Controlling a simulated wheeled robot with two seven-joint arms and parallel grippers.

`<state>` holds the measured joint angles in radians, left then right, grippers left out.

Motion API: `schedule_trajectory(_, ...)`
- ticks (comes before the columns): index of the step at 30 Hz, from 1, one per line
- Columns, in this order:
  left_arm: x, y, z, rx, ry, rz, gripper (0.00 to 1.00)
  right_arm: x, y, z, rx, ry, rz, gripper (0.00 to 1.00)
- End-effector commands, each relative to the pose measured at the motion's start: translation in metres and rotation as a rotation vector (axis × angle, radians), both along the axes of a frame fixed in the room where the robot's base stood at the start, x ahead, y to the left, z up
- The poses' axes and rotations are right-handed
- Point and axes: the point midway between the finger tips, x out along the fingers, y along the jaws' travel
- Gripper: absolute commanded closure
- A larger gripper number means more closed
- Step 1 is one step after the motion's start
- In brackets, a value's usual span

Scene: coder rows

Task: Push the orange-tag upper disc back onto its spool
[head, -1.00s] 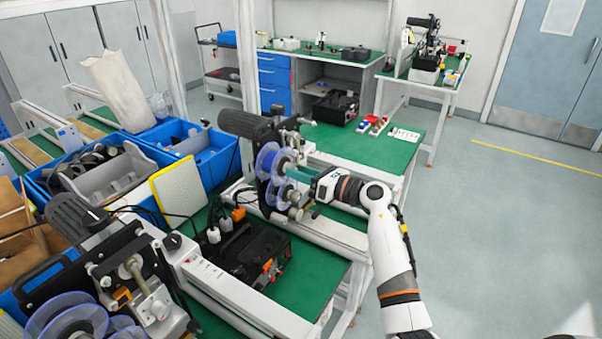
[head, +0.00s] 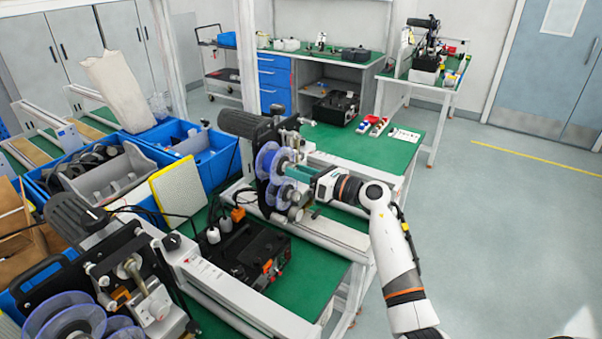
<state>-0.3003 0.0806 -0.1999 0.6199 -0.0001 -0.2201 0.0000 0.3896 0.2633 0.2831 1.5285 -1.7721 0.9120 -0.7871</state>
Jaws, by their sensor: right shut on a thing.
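The middle coder (head: 262,196) carries clear blue-violet discs at its front. The upper disc (head: 267,161) sits at its upper spool, with a second round disc face close beside it on the right. The lower disc (head: 284,195) is below. An orange tag (head: 238,214) is at the left of this coder. My right gripper (head: 303,174) reaches in from the right, its green fingers at the upper disc. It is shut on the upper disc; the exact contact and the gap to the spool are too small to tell. My left gripper is not in view.
A nearer coder with large clear discs (head: 68,322) fills the lower left. A black box (head: 250,252) with cables stands on the green table below the middle coder. Floor on the right is clear.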

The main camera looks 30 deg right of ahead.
Motion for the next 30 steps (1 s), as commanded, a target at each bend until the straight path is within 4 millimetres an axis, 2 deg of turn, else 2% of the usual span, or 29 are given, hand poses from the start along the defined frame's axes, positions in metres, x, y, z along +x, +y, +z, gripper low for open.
schedule_trajectory(21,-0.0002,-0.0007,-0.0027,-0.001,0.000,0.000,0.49,0.0094,0.0054,0.0011,0.000,-0.001,0.000,0.98)
schedule_trajectory(22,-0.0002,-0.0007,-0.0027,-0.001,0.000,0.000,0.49,0.0095,0.0055,0.0011,0.000,-0.002,-0.001,0.69)
schedule_trajectory(26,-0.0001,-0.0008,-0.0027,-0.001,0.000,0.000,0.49,0.0094,0.0055,0.0009,0.000,-0.001,0.000,0.48)
schedule_trajectory(30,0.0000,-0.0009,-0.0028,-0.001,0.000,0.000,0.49,0.0093,0.0055,0.0004,0.000,-0.001,0.000,0.45)
